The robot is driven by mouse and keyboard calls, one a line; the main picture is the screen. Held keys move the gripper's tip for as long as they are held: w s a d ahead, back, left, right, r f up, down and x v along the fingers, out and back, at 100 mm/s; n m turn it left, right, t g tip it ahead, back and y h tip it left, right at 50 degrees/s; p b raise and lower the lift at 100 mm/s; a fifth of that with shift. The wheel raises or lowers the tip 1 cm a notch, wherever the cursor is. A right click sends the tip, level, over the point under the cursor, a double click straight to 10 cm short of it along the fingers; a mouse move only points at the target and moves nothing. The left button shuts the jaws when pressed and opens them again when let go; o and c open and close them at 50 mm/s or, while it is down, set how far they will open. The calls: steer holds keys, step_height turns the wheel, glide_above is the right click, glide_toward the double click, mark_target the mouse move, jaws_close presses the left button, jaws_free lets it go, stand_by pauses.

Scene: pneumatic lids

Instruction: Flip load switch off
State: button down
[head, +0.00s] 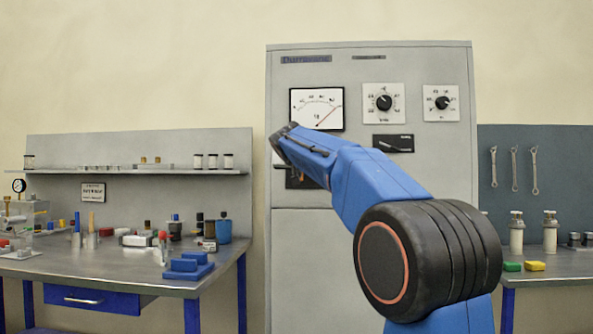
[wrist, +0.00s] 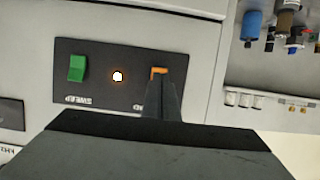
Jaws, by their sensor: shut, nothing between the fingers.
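The load switch (wrist: 159,70) is an orange rocker at the right end of a black switch panel (wrist: 97,90) in the wrist view, which shows the panel upside down. My gripper (wrist: 161,84) is shut and empty, its fingertips right at the orange rocker. The fingers hide the rocker's lower part and most of its label. Whether they touch it I cannot tell. In the head view my blue arm covers most of the same panel (head: 296,181), and the rocker cannot be made out.
A green rocker (wrist: 76,68) labelled SWEEP and a glowing lamp (wrist: 118,76) share the panel. The grey cabinet (head: 372,232) carries a meter (head: 316,108) and two knobs above. A cluttered workbench (head: 100,262) stands left, another bench right.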

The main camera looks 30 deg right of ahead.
steer(key=shift+x, duration=0.9)
